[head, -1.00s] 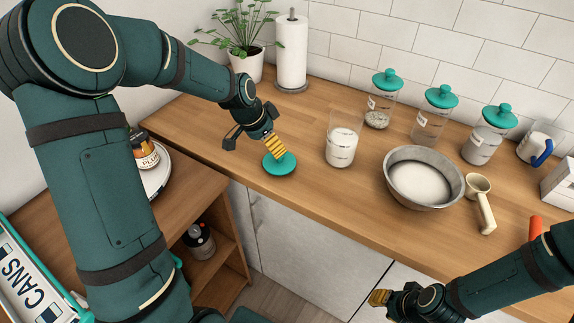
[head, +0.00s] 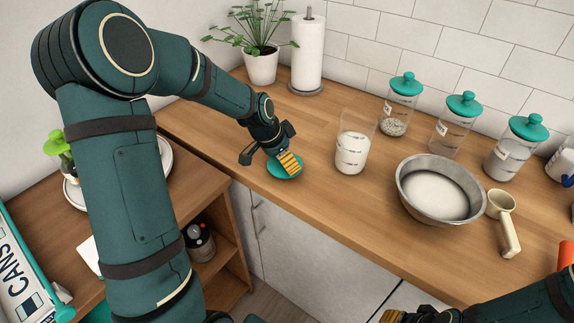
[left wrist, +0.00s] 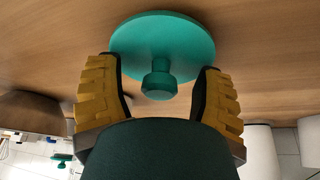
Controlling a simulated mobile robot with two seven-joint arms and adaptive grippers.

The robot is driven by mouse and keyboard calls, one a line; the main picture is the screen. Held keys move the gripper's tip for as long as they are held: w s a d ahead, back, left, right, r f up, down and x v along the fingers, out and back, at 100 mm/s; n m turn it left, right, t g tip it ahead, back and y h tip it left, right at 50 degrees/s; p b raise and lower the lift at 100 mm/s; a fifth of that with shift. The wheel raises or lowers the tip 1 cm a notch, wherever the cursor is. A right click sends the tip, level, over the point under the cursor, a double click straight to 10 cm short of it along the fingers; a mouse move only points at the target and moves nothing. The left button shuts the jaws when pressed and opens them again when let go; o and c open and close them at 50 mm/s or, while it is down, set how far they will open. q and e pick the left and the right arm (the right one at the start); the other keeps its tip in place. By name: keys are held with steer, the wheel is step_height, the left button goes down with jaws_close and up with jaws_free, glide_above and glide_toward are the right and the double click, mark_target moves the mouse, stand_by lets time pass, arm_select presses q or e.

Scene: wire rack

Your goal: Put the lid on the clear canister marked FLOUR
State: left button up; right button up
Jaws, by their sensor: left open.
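A round teal lid with a knob (head: 283,174) lies on the wooden counter near its front edge. It also shows in the left wrist view (left wrist: 160,35), knob toward my gripper. My left gripper (head: 287,158) is open just above the lid. In the left wrist view its yellow fingers (left wrist: 160,82) stand on either side of the knob, apart from it. A clear canister without a lid (head: 353,150), partly filled with white content, stands upright to the right of the lid; I cannot read its label. My right gripper (head: 392,315) is at the bottom edge, partly cut off.
A metal bowl of white powder (head: 437,190) and a cream scoop (head: 503,220) are right of the open canister. Several canisters with teal lids (head: 458,125) stand along the wall. A paper towel roll (head: 307,55) and a potted plant (head: 261,65) are behind.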

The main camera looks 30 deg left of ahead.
arm_select(q)
jaws_close()
steer(key=shift+r+p, duration=0.45)
steer(key=shift+r, duration=0.35)
steer(key=shift+r, duration=0.25)
steer(key=shift+r+p, duration=1.8)
steer(key=shift+r, duration=0.7)
